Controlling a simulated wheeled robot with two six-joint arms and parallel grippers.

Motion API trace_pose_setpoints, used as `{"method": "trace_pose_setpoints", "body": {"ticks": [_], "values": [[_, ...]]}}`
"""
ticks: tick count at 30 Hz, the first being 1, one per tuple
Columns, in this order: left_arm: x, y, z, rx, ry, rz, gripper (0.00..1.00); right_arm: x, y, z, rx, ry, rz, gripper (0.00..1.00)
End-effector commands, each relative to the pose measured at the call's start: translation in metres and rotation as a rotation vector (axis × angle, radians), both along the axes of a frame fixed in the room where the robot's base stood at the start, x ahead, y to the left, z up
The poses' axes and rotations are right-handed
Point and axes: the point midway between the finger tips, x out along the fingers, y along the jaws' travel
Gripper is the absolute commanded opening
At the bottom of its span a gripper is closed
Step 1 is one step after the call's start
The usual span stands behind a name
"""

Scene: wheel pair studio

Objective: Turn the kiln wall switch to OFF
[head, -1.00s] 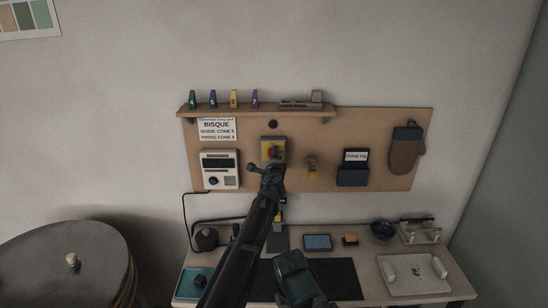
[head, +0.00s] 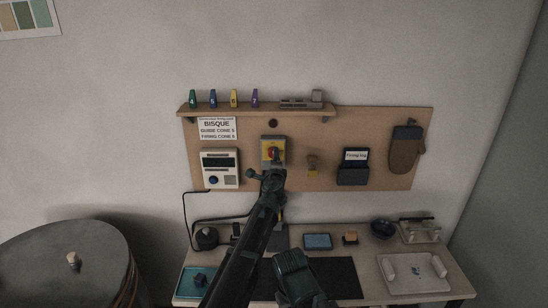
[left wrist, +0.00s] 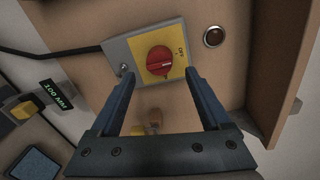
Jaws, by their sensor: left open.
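The kiln wall switch is a grey box with a yellow plate (head: 280,143) and a red rotary knob (left wrist: 159,61), mounted on the brown board. I cannot tell which setting the knob points to. My left gripper (left wrist: 158,82) is open and empty, its two fingers pointing toward the switch, on either side of the knob's lower part in that picture. In the head view the left gripper (head: 269,174) covers the switch's lower edge.
A shelf (head: 258,112) with small coloured cones juts out above. A bench (head: 456,283) with trays and tools stands below.

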Motion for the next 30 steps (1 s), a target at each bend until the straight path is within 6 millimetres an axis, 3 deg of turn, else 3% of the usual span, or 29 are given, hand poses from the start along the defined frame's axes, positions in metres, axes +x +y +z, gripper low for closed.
{"method": "trace_pose_setpoints", "body": {"ticks": [1,6,12,30], "values": [[-0.016,0.001,0.001,0.000,0.000,0.000,0.81,0.000,0.000,0.001,0.000,0.000,0.000,0.50],[-0.055,0.002,0.004,0.000,0.000,0.000,0.81,0.000,0.000,0.004,0.000,0.000,0.000,0.50],[-0.087,0.001,0.006,0.000,0.000,0.001,0.81,0.000,0.000,0.006,0.000,0.000,0.000,0.50],[-0.093,0.001,0.006,-0.003,0.001,0.003,0.81,0.000,0.000,0.006,0.000,0.000,0.000,0.50]]}}
